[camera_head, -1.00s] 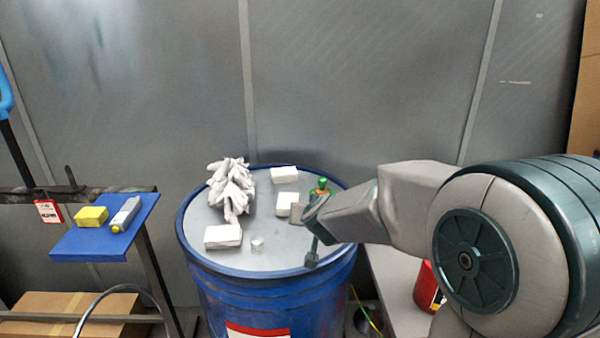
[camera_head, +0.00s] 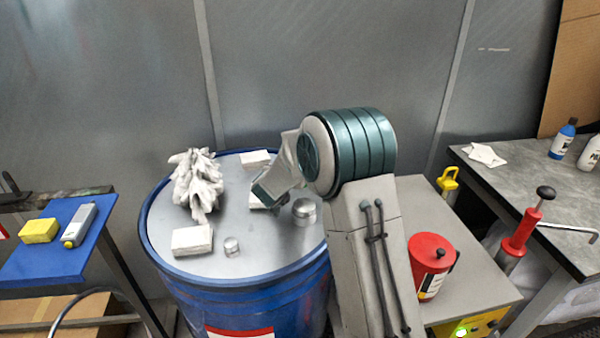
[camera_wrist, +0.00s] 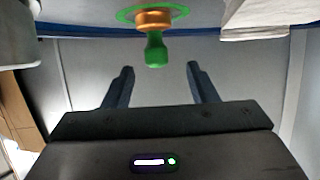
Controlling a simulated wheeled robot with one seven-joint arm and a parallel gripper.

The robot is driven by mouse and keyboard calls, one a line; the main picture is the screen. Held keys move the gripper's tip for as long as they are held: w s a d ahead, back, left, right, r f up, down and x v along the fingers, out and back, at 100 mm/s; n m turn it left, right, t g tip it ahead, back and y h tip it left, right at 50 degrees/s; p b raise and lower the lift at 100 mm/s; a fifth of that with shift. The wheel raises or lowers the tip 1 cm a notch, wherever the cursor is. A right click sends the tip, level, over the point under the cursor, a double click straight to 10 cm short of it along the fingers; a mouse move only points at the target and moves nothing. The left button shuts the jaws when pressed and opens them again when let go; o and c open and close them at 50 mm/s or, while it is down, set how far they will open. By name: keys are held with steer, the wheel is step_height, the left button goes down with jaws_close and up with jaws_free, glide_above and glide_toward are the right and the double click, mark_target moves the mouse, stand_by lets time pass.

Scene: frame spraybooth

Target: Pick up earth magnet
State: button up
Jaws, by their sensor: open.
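The earth magnet appears to be the piece with a green knob, copper-coloured collar and green base ring at the top centre of the wrist view (camera_wrist: 154,20). In that view it hangs knob-down, against the pale drum top. My gripper (camera_wrist: 160,67) is open and empty. Its two dark fingers stand apart, with the knob lined up between and just beyond their tips; no contact shows. In the head view my gripper (camera_head: 266,190) is over the drum (camera_head: 240,285), partly hidden by my arm, and the magnet is hidden there.
White gloves (camera_head: 196,185), several white boxes, a small metal cylinder (camera_head: 232,246) and a larger one (camera_head: 305,209) crowd the drum top. A red canister (camera_head: 430,262) stands on the bench at right. The blue shelf (camera_head: 75,262) holds a yellow block and a grey bottle.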

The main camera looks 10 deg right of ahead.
steer(key=shift+d+x, duration=0.25)
steer(key=shift+x, duration=1.05)
steer(key=shift+p+x, duration=0.7)
steer(key=shift+x, duration=1.25)
steer(key=shift+s+f, duration=0.1)
jaws_close()
